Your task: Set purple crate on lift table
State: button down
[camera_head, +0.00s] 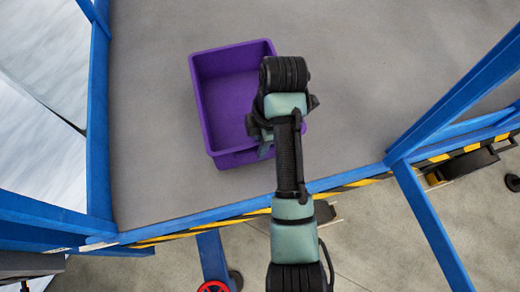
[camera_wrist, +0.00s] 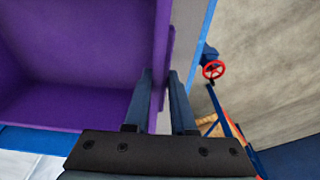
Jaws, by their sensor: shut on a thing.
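The purple crate (camera_head: 228,98) is an open, empty box over the grey top of the lift table (camera_head: 150,150), near its front edge. I cannot tell whether its base touches the top. My arm reaches over the table from below and hides part of the crate's right side. In the wrist view, my gripper (camera_wrist: 162,78) has one finger on each side of the crate's wall and is shut on it. The crate's inside (camera_wrist: 75,60) fills the left of that view.
Blue frame posts stand at the left (camera_head: 98,110) and right (camera_head: 455,95) of the table. A yellow-black striped edge (camera_head: 160,238) runs along the front. A red handwheel (camera_head: 214,287) sits below it. The table top behind the crate is clear.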

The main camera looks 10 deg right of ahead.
jog(key=shift+w+f+p, duration=0.1)
jog(key=shift+f+p, duration=0.25)
jog(key=shift+f, duration=1.35)
jog(key=c, duration=0.7)
grip_release()
jog(key=shift+c, duration=0.2)
jog(key=r+p, duration=0.2)
jog(key=r, duration=0.2)
jog(key=d+r+p, duration=0.1)
jog(key=r+p, duration=0.2)
jog(key=r, duration=0.1)
jog(key=r+p, duration=0.2)
jog(key=r, duration=0.2)
jog(key=shift+d+p, duration=0.4)
